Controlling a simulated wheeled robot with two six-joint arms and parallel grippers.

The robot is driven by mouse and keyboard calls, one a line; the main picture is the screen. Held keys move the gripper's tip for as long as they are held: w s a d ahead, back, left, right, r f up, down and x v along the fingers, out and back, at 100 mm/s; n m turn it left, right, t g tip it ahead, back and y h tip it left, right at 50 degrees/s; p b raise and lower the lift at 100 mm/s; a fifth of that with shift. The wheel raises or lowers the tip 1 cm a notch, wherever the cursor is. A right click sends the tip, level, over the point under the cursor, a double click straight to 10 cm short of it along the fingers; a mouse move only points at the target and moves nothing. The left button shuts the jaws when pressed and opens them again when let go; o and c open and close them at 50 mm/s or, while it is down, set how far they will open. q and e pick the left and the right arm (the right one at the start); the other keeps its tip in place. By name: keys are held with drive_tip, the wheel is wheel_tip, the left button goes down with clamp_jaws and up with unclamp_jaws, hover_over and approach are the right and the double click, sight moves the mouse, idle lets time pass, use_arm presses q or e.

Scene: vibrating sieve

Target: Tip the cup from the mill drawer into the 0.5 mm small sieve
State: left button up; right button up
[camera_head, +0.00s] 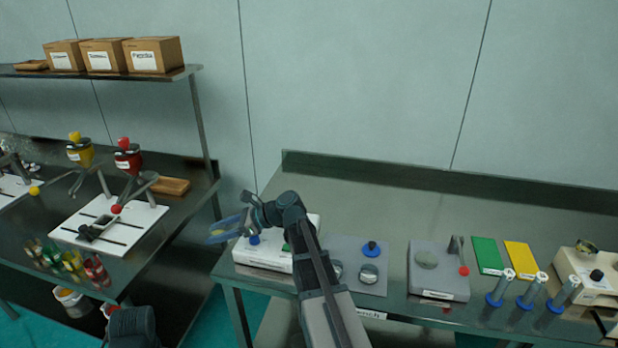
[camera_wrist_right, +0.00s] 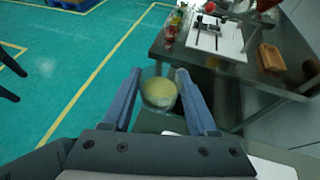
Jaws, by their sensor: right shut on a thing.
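My right gripper (camera_head: 226,232) is shut on a small clear cup (camera_wrist_right: 159,94) and holds it in the air off the left end of the right-hand bench. Pale yellowish material shows inside the cup in the wrist view, between the two fingers. In the head view the cup is hard to make out. Two small round sieve-like dishes, one (camera_head: 369,274) clearer and one (camera_head: 336,271) partly behind my arm, sit on a grey mat (camera_head: 345,248). Size labels are unreadable, so I cannot tell which is 0.5 mm.
A white device (camera_head: 262,258) lies beneath my right wrist. A grey device (camera_head: 440,275), green mat (camera_head: 486,256), yellow mat (camera_head: 525,259) and blue-based cylinders (camera_head: 532,291) stand right. Mills (camera_head: 128,160) and a white board (camera_head: 135,222) occupy the left bench. A gap separates the benches.

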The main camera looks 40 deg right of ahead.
use_arm(q)
drive_tip(key=shift+o, duration=1.1)
wheel_tip(320, 180, up, 4)
drive_tip(key=p, duration=0.3)
drive_tip(key=shift+f, duration=0.15)
use_arm(e)
drive_tip(key=w+d+r+m+p, duration=0.1)
drive_tip(key=d+r, duration=0.1)
drive_tip(key=d, duration=0.6)
drive_tip(key=w+d+r+m+t+h+p, duration=0.1)
drive_tip(key=d+r, duration=0.1)
drive_tip(key=d, duration=0.6)
drive_tip(key=w+d+r+t+h+p, duration=0.1)
drive_tip(key=d+r, duration=0.1)
drive_tip(key=d, duration=0.7)
drive_tip(key=shift+w+r+m, duration=0.15)
drive_tip(key=shift+r+m, duration=0.1)
drive_tip(key=shift+m, duration=0.15)
use_arm(q)
wheel_tip(320, 180, up, 3)
drive_tip(key=shift+f, duration=0.1)
use_arm(e)
drive_tip(key=shift+h, duration=0.3)
